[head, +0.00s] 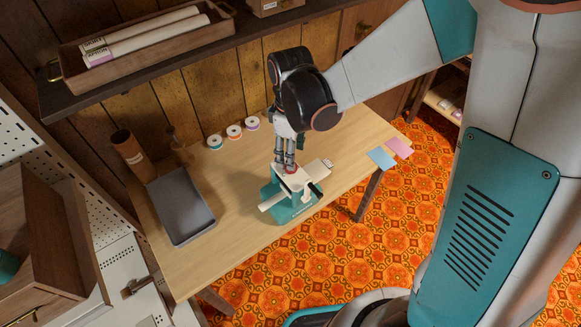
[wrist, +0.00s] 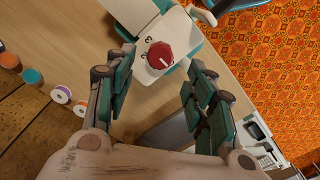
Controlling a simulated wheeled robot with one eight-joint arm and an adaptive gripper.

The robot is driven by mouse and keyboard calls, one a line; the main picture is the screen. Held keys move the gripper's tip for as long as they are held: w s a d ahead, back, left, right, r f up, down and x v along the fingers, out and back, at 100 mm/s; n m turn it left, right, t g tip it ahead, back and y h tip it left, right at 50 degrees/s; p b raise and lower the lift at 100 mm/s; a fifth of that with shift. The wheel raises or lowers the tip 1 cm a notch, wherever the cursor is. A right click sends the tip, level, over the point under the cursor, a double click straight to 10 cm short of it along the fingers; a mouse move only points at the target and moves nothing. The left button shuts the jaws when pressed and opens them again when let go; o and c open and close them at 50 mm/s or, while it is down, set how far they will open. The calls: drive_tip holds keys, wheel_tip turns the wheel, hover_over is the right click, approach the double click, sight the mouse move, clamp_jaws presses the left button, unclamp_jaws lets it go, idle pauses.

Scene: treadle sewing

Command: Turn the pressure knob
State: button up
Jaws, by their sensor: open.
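The pressure knob (wrist: 160,55) is a red dial with a white pointer line on the pale top of the sewing machine. In the wrist view it lies ahead of and between my fingers. In the head view the knob (head: 291,169) shows just under my fingertips, partly covered. The sewing machine (head: 292,207), teal and cream, stands on the wooden table. My gripper (head: 285,163) points down over the machine top. Its two teal-padded fingers are spread apart in the wrist view (wrist: 163,85), with nothing between them. Whether a fingertip touches the knob I cannot tell.
Thread spools (head: 234,132) stand at the table's back edge. A grey tray (head: 181,211) and a brown cylinder (head: 128,150) are at the left. Blue (head: 381,158) and pink (head: 399,147) cards lie at the right. A shelf (head: 150,66) overhangs the back. Bare tabletop surrounds the machine.

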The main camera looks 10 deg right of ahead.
drive_tip(key=shift+f+b, duration=1.5)
drive_tip(key=shift+f, duration=1.25)
drive_tip(key=c, duration=1.1)
